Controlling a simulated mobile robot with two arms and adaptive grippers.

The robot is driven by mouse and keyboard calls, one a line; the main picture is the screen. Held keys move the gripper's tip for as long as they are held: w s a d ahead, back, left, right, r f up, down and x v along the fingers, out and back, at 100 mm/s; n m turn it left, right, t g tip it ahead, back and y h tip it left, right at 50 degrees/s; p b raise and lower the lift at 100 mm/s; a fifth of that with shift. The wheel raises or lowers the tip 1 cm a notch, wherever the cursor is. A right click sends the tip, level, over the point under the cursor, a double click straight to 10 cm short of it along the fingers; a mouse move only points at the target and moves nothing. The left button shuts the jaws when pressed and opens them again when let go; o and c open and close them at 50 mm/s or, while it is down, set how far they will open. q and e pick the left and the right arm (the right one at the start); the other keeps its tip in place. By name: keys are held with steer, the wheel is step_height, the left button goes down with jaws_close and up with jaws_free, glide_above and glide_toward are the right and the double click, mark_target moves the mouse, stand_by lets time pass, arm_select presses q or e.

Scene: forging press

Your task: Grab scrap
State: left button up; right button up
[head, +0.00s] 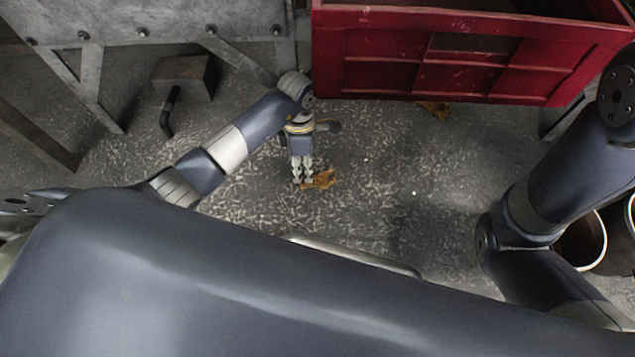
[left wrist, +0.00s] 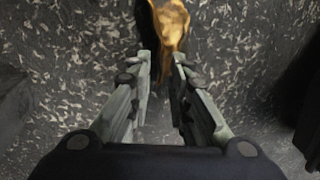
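A rusty orange-brown scrap piece (head: 322,180) lies on the dark speckled floor in the head view, right beside my left gripper's fingertips. My left gripper (head: 302,181) points down at the floor there. In the left wrist view the scrap (left wrist: 172,25) shows at the top centre, just beyond the fingertips. Whether the fingers touch the scrap I cannot tell. Another rusty piece (head: 434,108) lies by the red crate. My right gripper is not in view.
A red crate (head: 375,75) stands at the top right, close beyond my left arm. A grey metal table (head: 130,25) with angled legs and a metal block with a bent rod (head: 183,78) are at the upper left. A round container (head: 583,243) is at the right. The middle floor is clear.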

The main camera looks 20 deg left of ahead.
arm_select(q)
steer(key=shift+s+f, duration=0.1)
steer(key=shift+f, duration=0.5)
jaws_close()
steer(key=shift+r, duration=0.1)
